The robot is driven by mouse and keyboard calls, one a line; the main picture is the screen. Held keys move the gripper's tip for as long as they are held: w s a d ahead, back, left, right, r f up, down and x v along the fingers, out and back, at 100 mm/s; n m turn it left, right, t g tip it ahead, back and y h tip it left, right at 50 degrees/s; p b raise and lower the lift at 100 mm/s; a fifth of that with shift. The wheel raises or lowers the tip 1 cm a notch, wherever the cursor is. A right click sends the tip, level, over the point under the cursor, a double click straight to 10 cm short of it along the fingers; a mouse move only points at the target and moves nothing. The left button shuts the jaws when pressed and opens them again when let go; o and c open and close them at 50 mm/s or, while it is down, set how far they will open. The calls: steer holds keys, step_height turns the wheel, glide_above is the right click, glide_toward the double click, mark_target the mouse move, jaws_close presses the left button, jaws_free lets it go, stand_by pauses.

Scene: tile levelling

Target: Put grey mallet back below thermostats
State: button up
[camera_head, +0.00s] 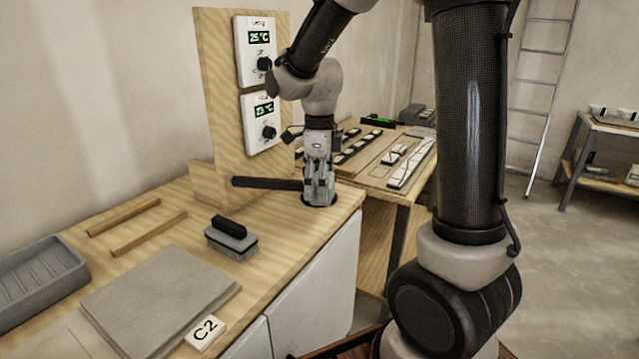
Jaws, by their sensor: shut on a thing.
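Two white thermostats, the upper one (256,48) and the lower one (259,118), are mounted one above the other on an upright wooden board. My gripper (319,190) points down near the right end of the wooden bench, to the right of and below the lower thermostat. It is shut on the grey mallet (266,183). The mallet's dark handle sticks out to the left, roughly level, in front of the board's foot. The mallet's head is mostly hidden by the fingers. I cannot tell whether the mallet touches the bench top.
A brush-like block (231,240), two wooden sticks (148,232), a grey slab (160,299), a grey tray (40,280) and a C2 label (206,332) lie on the bench. A second table (378,172) with tile strips stands behind. Bench space left of the handle is clear.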

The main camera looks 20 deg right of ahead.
glide_above(319, 224)
steer(key=shift+f, duration=3.35)
steer(key=shift+f, duration=0.55)
steer(key=o, duration=1.5)
steer(key=shift+c, duration=0.2)
